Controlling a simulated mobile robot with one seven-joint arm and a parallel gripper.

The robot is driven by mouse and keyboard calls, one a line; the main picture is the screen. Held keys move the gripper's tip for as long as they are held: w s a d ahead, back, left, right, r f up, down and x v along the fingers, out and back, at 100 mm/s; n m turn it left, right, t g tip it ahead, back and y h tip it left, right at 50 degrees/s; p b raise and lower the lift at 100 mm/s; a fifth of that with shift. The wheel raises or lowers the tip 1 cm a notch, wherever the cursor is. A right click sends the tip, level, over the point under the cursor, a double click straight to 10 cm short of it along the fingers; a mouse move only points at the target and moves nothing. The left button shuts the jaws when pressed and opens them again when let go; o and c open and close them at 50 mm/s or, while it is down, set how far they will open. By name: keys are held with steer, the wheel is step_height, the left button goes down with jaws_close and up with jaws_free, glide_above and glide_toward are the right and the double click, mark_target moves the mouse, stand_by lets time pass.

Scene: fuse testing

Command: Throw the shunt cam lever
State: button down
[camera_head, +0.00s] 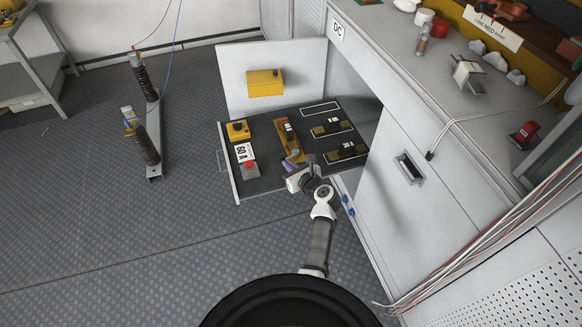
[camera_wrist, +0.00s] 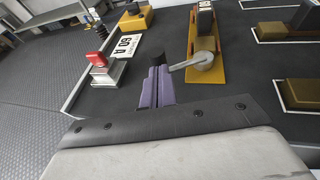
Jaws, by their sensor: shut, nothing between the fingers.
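The shunt is a long yellow-brown base plate (camera_head: 292,154) in the open drawer; it also shows in the wrist view (camera_wrist: 206,76). Its cam lever (camera_wrist: 188,64) is a grey arm on a round grey hub. The lever points left in the wrist view, towards a black knob-like end just beyond my fingertips. My gripper (camera_wrist: 160,82) has purple fingers, shut with nothing between them. The fingertips are close beside the lever's free end; I cannot tell whether they touch.
The dark drawer panel (camera_head: 275,176) also holds a red-topped switch (camera_wrist: 97,59), a "60 A" label (camera_wrist: 126,46), a yellow box with a black knob (camera_head: 237,130) and black fuses (camera_head: 348,150) in outlined places. The white cabinet (camera_head: 410,190) stands at the right.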

steer(key=shift+w+a+r+m+t+h+p, duration=0.1)
steer(key=shift+a+r+m+t+h+p, duration=0.3)
steer(key=shift+p, duration=0.8)
steer(key=m+h+p, duration=0.1)
steer(key=a+h+p, duration=0.1)
steer(key=p, duration=0.1)
steer(key=shift+w+a+f+m+t, duration=0.1)
steer(key=shift+w+a+m+t, duration=0.1)
steer(key=shift+w+m+t, duration=0.15)
steer(key=shift+w+a+p, duration=0.15)
steer(key=shift+a+p, duration=0.1)
steer(key=shift+p, duration=0.3)
steer(key=shift+w+a+f, duration=0.3)
steer(key=shift+w+a, duration=0.2)
steer(key=shift+s, duration=0.1)
